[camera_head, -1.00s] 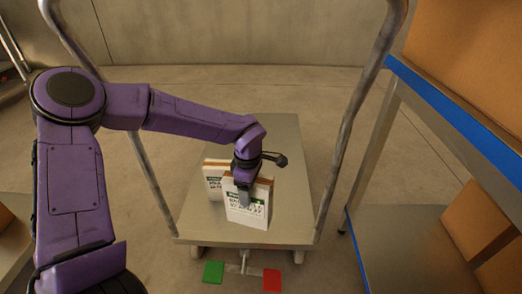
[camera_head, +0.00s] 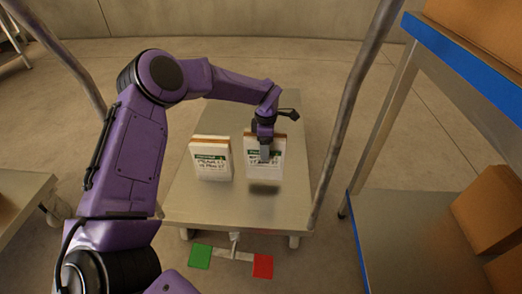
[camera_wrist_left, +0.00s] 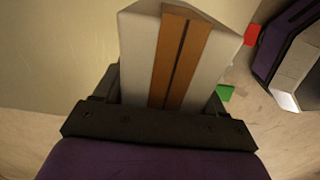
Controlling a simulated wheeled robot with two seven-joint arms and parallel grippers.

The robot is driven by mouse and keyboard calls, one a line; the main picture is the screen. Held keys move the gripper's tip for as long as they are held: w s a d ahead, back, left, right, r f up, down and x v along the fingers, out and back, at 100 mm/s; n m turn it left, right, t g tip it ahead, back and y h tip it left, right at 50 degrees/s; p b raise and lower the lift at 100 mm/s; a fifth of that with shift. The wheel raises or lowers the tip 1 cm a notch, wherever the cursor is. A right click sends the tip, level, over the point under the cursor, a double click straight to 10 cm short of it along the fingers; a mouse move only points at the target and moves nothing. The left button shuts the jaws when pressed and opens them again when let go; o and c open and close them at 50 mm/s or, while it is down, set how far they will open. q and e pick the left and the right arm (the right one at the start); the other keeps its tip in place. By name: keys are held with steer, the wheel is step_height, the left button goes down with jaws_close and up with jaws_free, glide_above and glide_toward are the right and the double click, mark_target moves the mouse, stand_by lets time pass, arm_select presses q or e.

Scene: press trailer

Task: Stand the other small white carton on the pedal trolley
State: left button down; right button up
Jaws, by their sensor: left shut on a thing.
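My left gripper (camera_head: 265,150) is shut on a small white carton (camera_head: 276,163) with a green label band and a brown top edge. The carton is upright, with a dark shadow on the deck below its front, so it seems a little above the deck. In the left wrist view the same carton (camera_wrist_left: 205,55) fills the space between the fingers, its brown tape strip facing the camera. The other small white carton (camera_head: 210,162) stands upright on the pedal trolley (camera_head: 205,208), to the left of the held one, with a gap between. My right gripper is not in view.
The trolley's grey tube handle (camera_head: 345,120) rises on the right. A green pedal (camera_head: 200,256) and a red pedal (camera_head: 263,266) stick out at the front. A blue-edged shelf (camera_head: 465,120) with brown boxes (camera_head: 490,208) stands at right. The deck behind the cartons is clear.

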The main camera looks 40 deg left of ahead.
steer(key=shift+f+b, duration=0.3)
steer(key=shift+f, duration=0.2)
arm_select(q)
steer(key=shift+w+a+f+b, duration=0.15)
steer(key=shift+w+f, duration=0.2)
steer(key=shift+f, duration=0.5)
steer(key=shift+w+a+f+b, duration=0.15)
steer(key=shift+w+f, duration=0.15)
steer(key=shift+f, duration=0.5)
steer(key=shift+w+f+b, duration=0.15)
steer(key=shift+w+f, duration=0.2)
steer(key=shift+f, duration=0.5)
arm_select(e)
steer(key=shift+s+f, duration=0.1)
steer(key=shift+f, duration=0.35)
arm_select(q)
steer(key=shift+f, duration=0.15)
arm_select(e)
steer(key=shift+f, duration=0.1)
arm_select(q)
steer(key=shift+c, duration=0.4)
jaws_free()
steer(key=shift+s, duration=0.1)
step_height(320, 180, up, 12)
steer(key=p, duration=0.4)
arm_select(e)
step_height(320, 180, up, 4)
